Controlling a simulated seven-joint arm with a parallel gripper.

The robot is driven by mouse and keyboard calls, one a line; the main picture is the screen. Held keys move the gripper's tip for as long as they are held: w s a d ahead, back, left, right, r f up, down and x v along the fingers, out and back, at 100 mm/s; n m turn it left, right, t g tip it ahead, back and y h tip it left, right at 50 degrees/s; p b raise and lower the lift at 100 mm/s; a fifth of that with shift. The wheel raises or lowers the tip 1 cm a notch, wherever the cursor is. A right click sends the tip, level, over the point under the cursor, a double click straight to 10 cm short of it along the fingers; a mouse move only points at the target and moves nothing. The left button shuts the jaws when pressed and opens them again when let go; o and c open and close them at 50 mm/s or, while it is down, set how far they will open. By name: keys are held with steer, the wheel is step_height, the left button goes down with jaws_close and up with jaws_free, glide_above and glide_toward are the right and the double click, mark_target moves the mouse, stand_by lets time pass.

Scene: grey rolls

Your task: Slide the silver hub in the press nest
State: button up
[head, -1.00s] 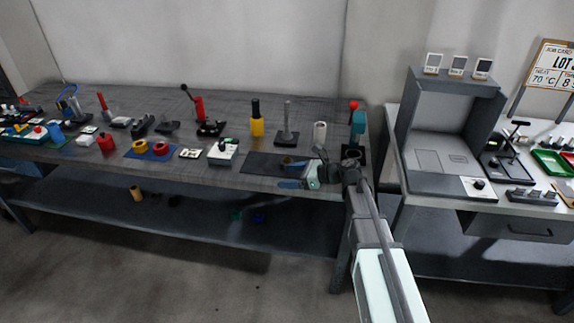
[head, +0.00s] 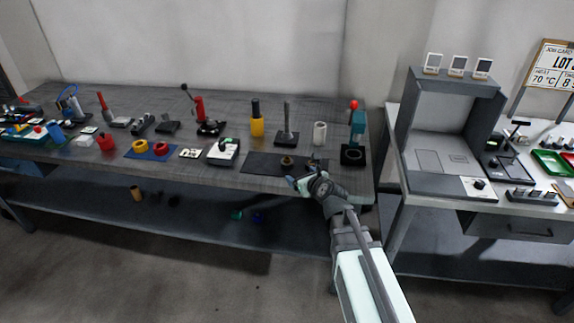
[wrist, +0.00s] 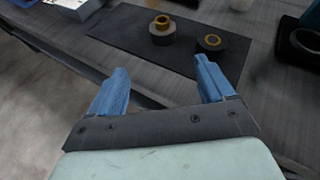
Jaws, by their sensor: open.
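My gripper (wrist: 160,68) is open and empty, with its blue fingers apart over the bench's front edge; it also shows in the head view (head: 293,181). Beyond the fingertips on a dark mat (wrist: 120,28) stands a grey round part (wrist: 162,38) with a brass collar on top. To its right lies a low grey disc (wrist: 210,48) with a brass ring. Neither looks clearly silver, so I cannot tell which is the hub. The press (head: 357,128) with a red knob stands at the right; its black round nest (head: 353,155) also shows at the wrist view's right edge (wrist: 304,45).
A pale cylinder (head: 320,133) and a dark stand with a post (head: 287,135) stand behind the mat. A white-topped box (head: 222,151) is left of it. A grey machine (head: 440,150) stands on the right-hand table. The mat's left part is clear.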

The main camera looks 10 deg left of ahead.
steer(key=m, duration=0.1)
glide_toward(288, 163)
steer(key=x, duration=0.4)
steer(key=shift+w+a+f, duration=0.15)
steer(key=shift+f, duration=0.25)
steer(key=shift+x, duration=2.6)
steer(key=shift+r, duration=0.2)
steer(key=c, duration=1.4)
